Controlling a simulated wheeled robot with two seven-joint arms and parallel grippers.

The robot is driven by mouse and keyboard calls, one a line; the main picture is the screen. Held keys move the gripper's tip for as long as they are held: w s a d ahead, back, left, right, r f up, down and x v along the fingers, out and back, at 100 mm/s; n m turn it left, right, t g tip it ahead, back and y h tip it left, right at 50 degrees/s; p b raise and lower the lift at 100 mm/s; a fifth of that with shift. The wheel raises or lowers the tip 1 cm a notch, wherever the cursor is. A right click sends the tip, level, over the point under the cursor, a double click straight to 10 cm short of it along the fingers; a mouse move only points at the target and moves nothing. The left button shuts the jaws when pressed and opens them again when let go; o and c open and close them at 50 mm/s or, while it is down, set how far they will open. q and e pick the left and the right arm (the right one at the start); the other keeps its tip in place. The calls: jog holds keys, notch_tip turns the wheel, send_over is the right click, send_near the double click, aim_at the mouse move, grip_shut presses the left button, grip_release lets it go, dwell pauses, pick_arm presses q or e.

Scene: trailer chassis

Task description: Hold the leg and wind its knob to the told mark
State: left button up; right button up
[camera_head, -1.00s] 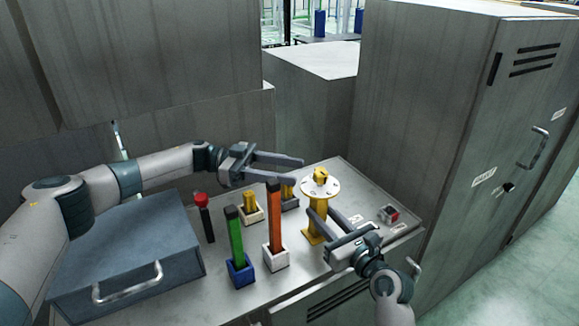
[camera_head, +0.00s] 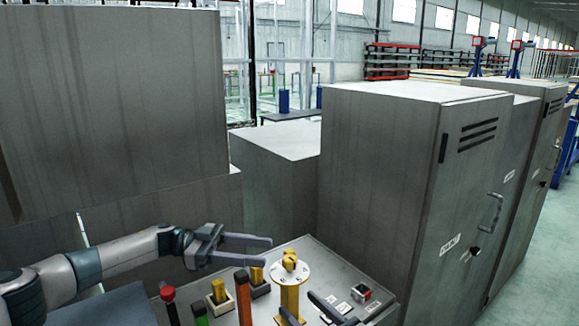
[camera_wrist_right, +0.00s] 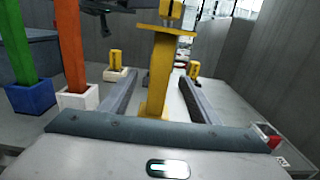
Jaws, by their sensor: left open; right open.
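The yellow leg (camera_head: 290,302) stands upright on the grey bench top, with a white round dial (camera_head: 283,277) on top and a yellow knob (camera_head: 290,261) above it. The dial's marks are too small to read. My left gripper (camera_head: 266,252) is open and empty, its fingertips just left of the knob. My right gripper (camera_head: 297,303) is open low around the leg; its body is cut off by the frame edge. In the right wrist view the leg's post (camera_wrist_right: 158,85) stands between my right gripper's open fingers (camera_wrist_right: 159,75), with visible gaps.
Left of the leg stand an orange bar (camera_head: 243,293), a green bar (camera_head: 199,313), a red-topped stick (camera_head: 168,293) and yellow blocks (camera_head: 219,291) in holders. A small red-and-white box (camera_head: 361,293) lies right. Tall grey cabinets (camera_head: 375,170) stand behind and right.

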jog(key=shift+p+v, duration=0.9)
jog(key=shift+v, duration=1.45)
jog(key=o, duration=0.6)
jog(key=shift+c, duration=0.2)
jog(key=v, duration=1.2)
